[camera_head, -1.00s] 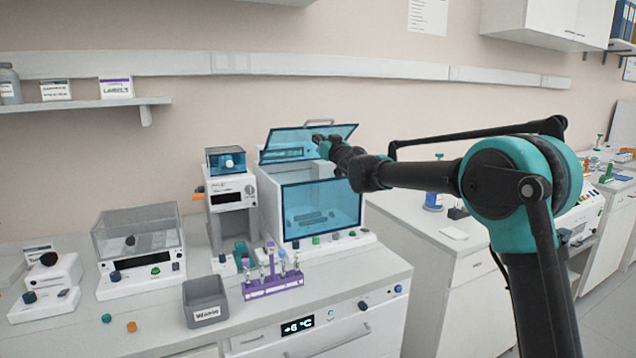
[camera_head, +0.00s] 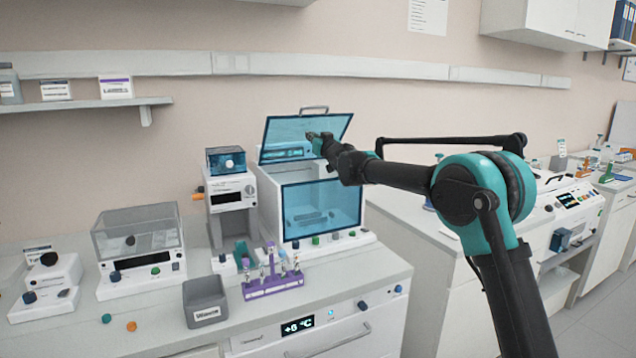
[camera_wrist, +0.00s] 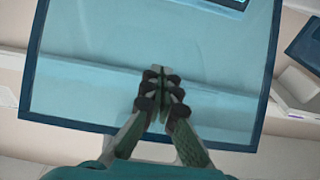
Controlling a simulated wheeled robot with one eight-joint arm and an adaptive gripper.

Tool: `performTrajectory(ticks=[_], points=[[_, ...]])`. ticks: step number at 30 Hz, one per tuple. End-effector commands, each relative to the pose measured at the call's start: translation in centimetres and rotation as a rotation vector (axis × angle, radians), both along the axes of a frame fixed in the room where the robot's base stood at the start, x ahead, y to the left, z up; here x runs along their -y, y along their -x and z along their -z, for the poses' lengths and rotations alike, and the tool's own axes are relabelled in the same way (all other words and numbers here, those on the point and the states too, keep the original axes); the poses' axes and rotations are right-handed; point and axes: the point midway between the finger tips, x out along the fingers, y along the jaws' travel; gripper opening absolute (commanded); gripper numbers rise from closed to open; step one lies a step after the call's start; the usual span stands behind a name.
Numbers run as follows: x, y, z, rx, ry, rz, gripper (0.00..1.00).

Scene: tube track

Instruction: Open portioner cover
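The portioner is a white machine (camera_head: 268,196) with a blue see-through front panel (camera_head: 322,207). Its blue see-through cover (camera_head: 290,129) stands raised and tilted steeply back, with a handle on its top edge. My gripper (camera_head: 312,136) is at the cover's right half, against or just in front of its face. In the wrist view the cover (camera_wrist: 90,85) fills most of the picture, and my gripper (camera_wrist: 160,72) has its fingertips together over it, with nothing seen between them. I cannot tell whether the fingertips touch the panel.
A smaller white device with a blue top (camera_head: 226,160) stands left of the portioner. A purple tube rack (camera_head: 272,286), a grey bin (camera_head: 205,302) and a clear-lidded device (camera_head: 138,238) sit on the counter.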

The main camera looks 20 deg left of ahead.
Motion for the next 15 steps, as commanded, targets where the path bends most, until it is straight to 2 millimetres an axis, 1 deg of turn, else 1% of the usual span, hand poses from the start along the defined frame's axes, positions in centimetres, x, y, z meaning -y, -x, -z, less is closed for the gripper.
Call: performTrajectory(ticks=[7, 15], points=[[-1.4, -1.2, 0.0, -0.001, -0.001, 0.0, 0.0], [-1.8, -1.5, 0.0, 0.0, 0.0, 0.0, 0.0]])
